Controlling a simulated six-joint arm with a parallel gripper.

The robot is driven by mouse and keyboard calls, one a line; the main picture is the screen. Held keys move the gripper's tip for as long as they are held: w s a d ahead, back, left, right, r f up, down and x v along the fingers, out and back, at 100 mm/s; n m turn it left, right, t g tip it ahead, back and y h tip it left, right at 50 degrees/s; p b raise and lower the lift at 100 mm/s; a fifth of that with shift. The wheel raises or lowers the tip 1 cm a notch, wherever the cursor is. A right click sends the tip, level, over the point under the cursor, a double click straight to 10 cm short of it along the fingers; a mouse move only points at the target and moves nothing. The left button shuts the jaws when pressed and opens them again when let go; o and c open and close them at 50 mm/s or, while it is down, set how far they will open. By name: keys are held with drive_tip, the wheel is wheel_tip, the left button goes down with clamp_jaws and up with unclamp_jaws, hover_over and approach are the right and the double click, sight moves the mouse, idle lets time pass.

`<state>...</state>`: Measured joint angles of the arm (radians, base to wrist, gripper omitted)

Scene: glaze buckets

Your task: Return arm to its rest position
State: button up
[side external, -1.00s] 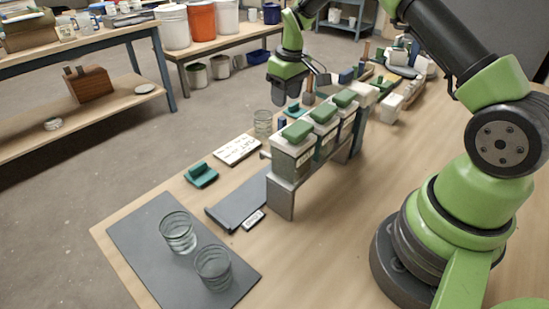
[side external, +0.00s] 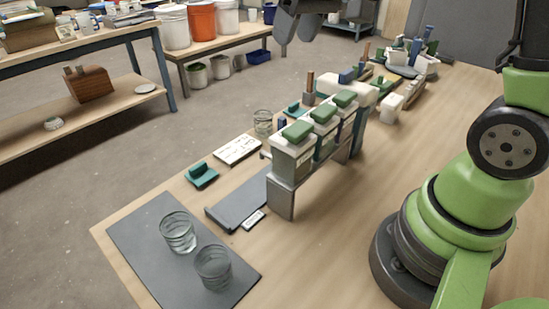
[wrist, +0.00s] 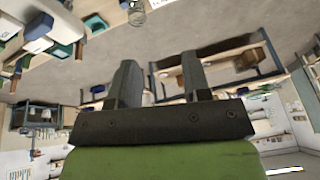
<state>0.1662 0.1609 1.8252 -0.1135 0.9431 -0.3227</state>
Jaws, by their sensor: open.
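My gripper (side external: 298,22) shows at the top edge of the side view, raised well above the bench and cut off by the frame. In the wrist view my gripper (wrist: 160,80) has its two dark fingers spread apart with nothing between them. Several white buckets with green lids (side external: 297,150) stand in a row on a grey raised stand (side external: 281,197) on the wooden bench. My green arm base stands at the right of the side view. Most of my upper arm is out of frame.
Two clear glasses (side external: 178,232) stand on a dark mat (side external: 140,225) at the front left. Tools and a white bin crowd the far end. The space around my gripper looks clear.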

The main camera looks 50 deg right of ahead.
drive_tip(key=s+a+r+m+t, duration=0.1)
drive_tip(key=s+a, duration=0.2)
drive_tip(key=s, duration=0.5)
drive_tip(key=s+a+r+m+t+y, duration=0.1)
drive_tip(key=s+a+t, duration=0.1)
drive_tip(key=s, duration=0.7)
drive_tip(key=shift+s+a+r+y, duration=0.15)
drive_tip(key=shift+a+r+y, duration=0.15)
drive_tip(key=shift+a, duration=0.4)
